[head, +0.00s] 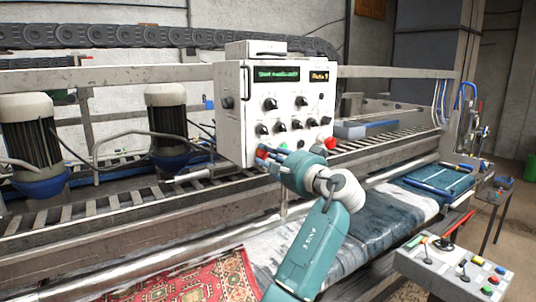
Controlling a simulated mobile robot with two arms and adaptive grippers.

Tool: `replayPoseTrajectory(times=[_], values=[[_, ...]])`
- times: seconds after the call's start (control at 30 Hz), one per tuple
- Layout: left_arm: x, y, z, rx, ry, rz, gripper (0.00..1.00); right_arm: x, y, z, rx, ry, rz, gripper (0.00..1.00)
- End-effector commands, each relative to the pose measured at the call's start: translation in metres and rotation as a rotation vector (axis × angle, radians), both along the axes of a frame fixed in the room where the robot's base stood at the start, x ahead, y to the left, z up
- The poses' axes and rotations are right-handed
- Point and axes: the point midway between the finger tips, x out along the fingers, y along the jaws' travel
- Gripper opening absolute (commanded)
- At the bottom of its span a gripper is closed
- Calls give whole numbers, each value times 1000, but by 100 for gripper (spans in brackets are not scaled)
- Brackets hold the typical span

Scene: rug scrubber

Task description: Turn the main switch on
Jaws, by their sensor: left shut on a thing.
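The white control box (230,112) stands on the machine's frame, with two lit displays, several black knobs and a red button (330,143) at the lower right. My left gripper (263,153) is at the lower left of its front face. It is shut on the main switch there, which my fingers almost wholly hide, so its position cannot be read. My teal left arm rises from the bottom centre and covers part of the box's lower edge. My right gripper is not in view.
Two motors (28,130) and the conveyor rails lie to the left. A red patterned rug (195,283) lies below. Open floor shows at the far right.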

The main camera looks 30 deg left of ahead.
Motion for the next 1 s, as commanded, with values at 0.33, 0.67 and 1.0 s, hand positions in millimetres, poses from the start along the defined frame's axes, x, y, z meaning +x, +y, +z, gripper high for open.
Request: replayPoseTrajectory(times=[0.33,0.67,1.0], values=[[-1,0,-6,11,56,4,0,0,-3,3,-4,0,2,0],[-1,1,-6,11,56,5,29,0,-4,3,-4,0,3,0],[-1,0,-2,16,50,3,44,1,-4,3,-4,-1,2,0]])
